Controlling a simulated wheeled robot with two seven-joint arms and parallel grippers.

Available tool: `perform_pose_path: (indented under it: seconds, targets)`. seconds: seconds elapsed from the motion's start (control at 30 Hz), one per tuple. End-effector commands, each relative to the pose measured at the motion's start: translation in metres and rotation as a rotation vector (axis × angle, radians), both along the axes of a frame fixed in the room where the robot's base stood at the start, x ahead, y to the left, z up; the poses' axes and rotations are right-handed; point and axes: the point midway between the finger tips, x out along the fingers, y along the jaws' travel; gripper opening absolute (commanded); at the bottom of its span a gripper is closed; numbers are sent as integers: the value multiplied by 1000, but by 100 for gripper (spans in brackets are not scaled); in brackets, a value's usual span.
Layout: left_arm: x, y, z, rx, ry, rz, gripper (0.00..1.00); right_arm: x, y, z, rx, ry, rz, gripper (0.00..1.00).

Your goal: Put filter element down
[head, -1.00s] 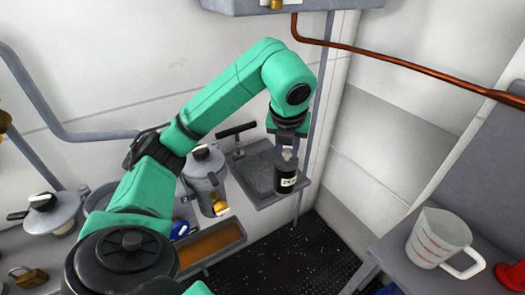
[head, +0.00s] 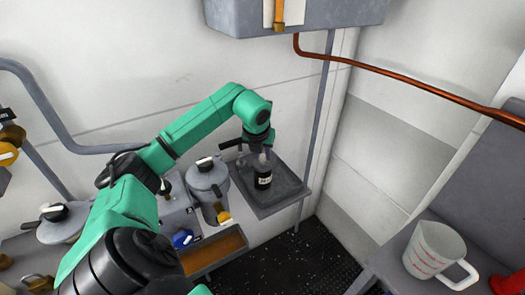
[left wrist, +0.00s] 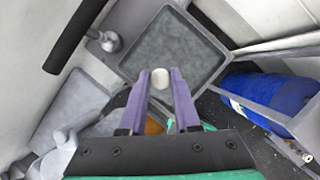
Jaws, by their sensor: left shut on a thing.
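The filter element (head: 263,179) is a dark upright cylinder with a white label and a paler top. My left gripper (head: 262,153) is shut on its top and points down. In the left wrist view, a pale rounded piece (left wrist: 160,79) sits between the two purple fingertips; the dark body is not visible there. The filter element is over the grey square tray (head: 290,196), which also shows in the left wrist view (left wrist: 205,32). I cannot tell whether its base touches the tray floor. My right gripper is not in view.
A grey lidded canister (head: 207,184) stands left of the tray, with a dark T-handle (head: 231,144) behind. A brown-filled trough (head: 215,250) is in front. A measuring jug (head: 436,251) stands on the right bench. A grey box (head: 350,14) hangs above.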

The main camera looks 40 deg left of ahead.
Motion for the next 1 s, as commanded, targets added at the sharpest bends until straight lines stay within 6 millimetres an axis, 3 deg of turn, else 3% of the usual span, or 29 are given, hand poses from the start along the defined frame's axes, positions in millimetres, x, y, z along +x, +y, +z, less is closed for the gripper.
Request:
perform_pose_path:
  seconds: [0.23,0.27,0.3,0.33,0.73,1.0]
  targets:
    - [0,0,-3,0,-1,0,0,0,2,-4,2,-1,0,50]
    - [0,0,-2,0,0,0,42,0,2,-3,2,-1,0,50]
    - [0,0,-2,0,0,0,57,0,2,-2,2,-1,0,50]
    - [0,0,-2,0,0,0,61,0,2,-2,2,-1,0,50]
    - [-2,-1,8,1,-3,0,61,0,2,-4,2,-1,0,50]
    - [-25,-14,74,2,-8,0,61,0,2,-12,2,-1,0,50]
